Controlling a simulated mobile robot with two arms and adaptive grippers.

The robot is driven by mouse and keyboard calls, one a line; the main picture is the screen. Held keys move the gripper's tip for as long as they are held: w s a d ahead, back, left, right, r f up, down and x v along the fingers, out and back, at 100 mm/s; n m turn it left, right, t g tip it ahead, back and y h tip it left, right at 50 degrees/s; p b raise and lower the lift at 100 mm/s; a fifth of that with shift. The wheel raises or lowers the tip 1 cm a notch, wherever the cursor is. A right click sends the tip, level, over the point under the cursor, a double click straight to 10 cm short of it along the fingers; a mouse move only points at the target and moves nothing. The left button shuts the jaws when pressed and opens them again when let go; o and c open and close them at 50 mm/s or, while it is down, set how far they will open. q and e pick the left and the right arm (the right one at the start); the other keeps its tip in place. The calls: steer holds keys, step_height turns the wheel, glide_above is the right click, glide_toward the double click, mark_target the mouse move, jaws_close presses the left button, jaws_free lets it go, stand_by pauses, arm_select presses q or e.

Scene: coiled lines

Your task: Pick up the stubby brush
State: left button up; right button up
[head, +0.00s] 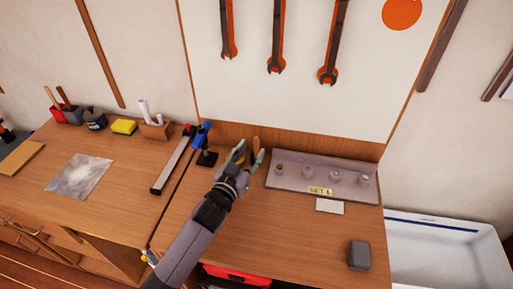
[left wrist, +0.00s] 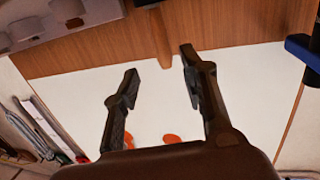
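A short brown upright piece (head: 256,144), which looks like the handle of the stubby brush, stands near the back of the bench. Its lower part is hidden behind my left gripper (head: 250,154). In the left wrist view, a brown wooden piece (left wrist: 162,38) shows between and beyond the fingertips of the left gripper (left wrist: 159,62). The fingers are apart, with a gap between them, and I see nothing clamped. Whether either finger touches the piece I cannot tell. My right gripper is in neither view.
A grey tray (head: 286,184) with several small pegs lies right of the gripper. A blue-and-black clamp-like tool (head: 204,146) stands close on the left. A white card (head: 330,206) and a dark grey block (head: 359,256) lie on the bench. The front middle is clear.

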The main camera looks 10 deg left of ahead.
mark_target(255, 143)
arm_select(q)
steer(key=shift+w+d+r, duration=0.1)
steer(key=shift+w, duration=0.35)
steer(key=shift+w+p, duration=0.3)
steer(key=shift+w, duration=0.05)
steer(key=x, duration=0.1)
steer(key=p+x, duration=0.1)
steer(key=x, duration=0.1)
steer(key=shift+w, duration=0.75)
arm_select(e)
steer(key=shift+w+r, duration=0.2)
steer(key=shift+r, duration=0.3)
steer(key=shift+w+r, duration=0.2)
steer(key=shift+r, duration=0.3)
arm_select(q)
steer(key=shift+c, duration=0.2)
jaws_close()
